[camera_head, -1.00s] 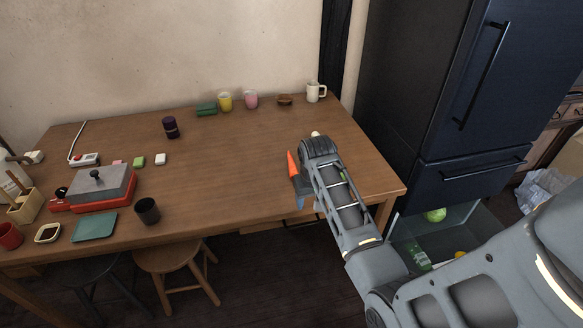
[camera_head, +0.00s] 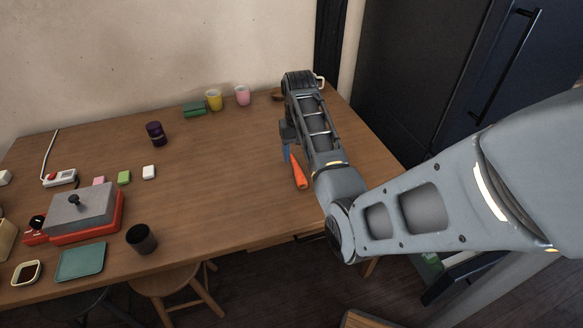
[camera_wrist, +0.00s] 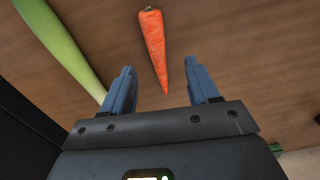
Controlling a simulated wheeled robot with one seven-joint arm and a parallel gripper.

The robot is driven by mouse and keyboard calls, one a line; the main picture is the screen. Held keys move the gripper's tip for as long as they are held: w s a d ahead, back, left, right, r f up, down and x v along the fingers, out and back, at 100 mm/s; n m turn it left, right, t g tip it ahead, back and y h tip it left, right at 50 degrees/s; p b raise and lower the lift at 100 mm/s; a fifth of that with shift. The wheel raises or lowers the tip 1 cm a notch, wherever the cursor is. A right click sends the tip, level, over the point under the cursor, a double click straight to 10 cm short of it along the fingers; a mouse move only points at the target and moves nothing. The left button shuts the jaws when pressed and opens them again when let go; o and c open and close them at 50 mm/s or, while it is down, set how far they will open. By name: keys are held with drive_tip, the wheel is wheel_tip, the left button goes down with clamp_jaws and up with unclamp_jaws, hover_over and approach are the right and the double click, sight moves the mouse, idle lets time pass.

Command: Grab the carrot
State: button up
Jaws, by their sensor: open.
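The orange carrot (camera_head: 300,171) lies on the wooden table near its right end, beside my arm. In the wrist view the carrot (camera_wrist: 153,45) points its narrow tip toward my gripper, its thick end farther off. My gripper (camera_wrist: 163,84) is open, with blue fingers apart on either side of the line of the carrot's tip. Nothing is held between them. In the head view one blue finger of my gripper (camera_head: 287,153) shows just behind the carrot; the rest is hidden by my arm. I cannot tell its height above the table.
A long pale-green vegetable (camera_wrist: 62,45) lies left of the carrot in the wrist view. Yellow (camera_head: 214,100) and pink (camera_head: 242,95) cups stand at the table's back. A red-based grill (camera_head: 88,218) and black cup (camera_head: 142,238) are on the left. The table's middle is clear.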

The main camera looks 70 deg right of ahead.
sight(299, 171)
drive_tip(key=shift+s+d+f+p, duration=0.1)
drive_tip(key=shift+s+f+p, duration=0.1)
drive_tip(key=shift+f, duration=1.75)
drive_tip(key=shift+s+d+f+p, duration=0.1)
drive_tip(key=shift+f+p, duration=0.05)
drive_tip(key=shift+f, duration=1.75)
clamp_jaws()
